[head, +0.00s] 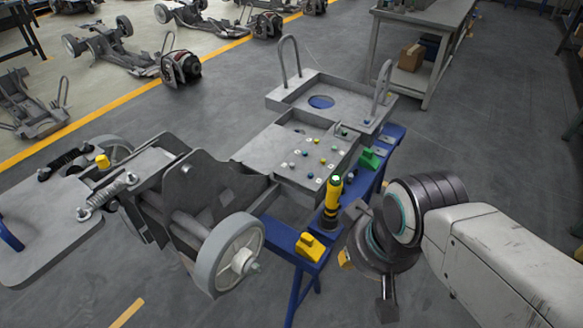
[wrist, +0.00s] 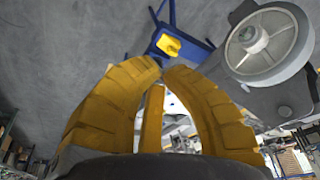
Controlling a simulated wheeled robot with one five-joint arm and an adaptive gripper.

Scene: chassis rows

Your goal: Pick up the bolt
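Several small coloured pieces, possibly bolt heads, sit on the grey tray (head: 260,153) in the head view; I cannot tell which is the bolt. A yellow block (head: 309,247) rests on the near end of the blue stand and also shows in the wrist view (wrist: 168,45). My gripper (wrist: 162,65) has curved yellow fingers whose tips nearly meet, with nothing visible between them. In the head view it is right of the blue stand, mostly hidden by my wrist; a bit of yellow finger (head: 344,258) shows.
A yellow-and-black tool (head: 333,203) stands upright on the blue stand, with a green block (head: 369,160) behind it. A chassis with a large wheel (head: 230,254) lies left of the stand. A workbench (head: 420,45) stands behind. Floor at the right is clear.

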